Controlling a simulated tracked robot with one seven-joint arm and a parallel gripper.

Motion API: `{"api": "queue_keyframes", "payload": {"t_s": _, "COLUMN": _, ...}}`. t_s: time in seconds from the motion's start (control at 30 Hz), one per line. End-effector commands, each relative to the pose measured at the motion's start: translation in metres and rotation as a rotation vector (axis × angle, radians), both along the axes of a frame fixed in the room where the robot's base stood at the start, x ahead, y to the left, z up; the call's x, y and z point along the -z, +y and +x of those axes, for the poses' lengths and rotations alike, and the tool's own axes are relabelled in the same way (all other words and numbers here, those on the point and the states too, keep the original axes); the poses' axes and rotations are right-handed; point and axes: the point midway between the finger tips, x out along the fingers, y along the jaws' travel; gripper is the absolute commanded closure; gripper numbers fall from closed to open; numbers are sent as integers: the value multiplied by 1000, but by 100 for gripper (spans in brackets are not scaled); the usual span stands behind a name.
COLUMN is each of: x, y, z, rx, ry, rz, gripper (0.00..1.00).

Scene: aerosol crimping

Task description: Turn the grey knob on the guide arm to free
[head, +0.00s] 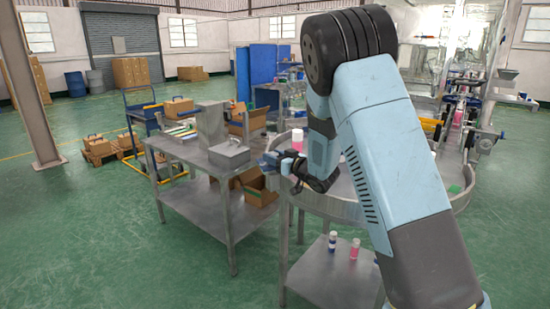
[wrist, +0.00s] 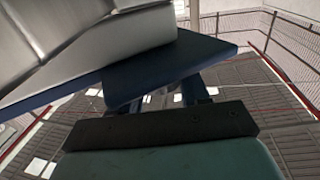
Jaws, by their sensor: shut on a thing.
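My gripper (head: 285,163) is at the left edge of the round metal table, level with its rim and pointing left. In the wrist view its dark blue jaw parts (wrist: 160,72) press against a large grey faceted thing (wrist: 85,45) at the upper left, and it is shut on it. I cannot tell for certain whether this is the grey knob. The guide arm cannot be made out, and no knob setting can be read. My forearm hides part of the round table in the head view.
A steel table (head: 185,150) stands just left of my gripper, with a grey handled box (head: 229,154) near its right end. The round table (head: 335,207) carries a few containers, and small bottles stand on the shelf below. Green floor (head: 110,255) is open at the front left.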

Motion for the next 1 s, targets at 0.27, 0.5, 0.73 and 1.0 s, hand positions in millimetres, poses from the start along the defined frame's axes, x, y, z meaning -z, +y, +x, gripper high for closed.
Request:
{"api": "queue_keyframes", "payload": {"t_s": 0.27, "x": -11, "y": 7, "z": 4, "rx": -9, "ry": -24, "rz": 9, "gripper": 50}}
{"api": "queue_keyframes", "payload": {"t_s": 0.5, "x": -10, "y": 8, "z": 4, "rx": -11, "ry": -24, "rz": 9, "gripper": 29}}
{"api": "queue_keyframes", "payload": {"t_s": 0.73, "x": -8, "y": 5, "z": 3, "rx": -8, "ry": -19, "rz": 7, "gripper": 29}}
{"api": "queue_keyframes", "payload": {"t_s": 1.0, "x": -7, "y": -17, "z": -17, "rx": -4, "ry": -16, "rz": 7, "gripper": 29}}
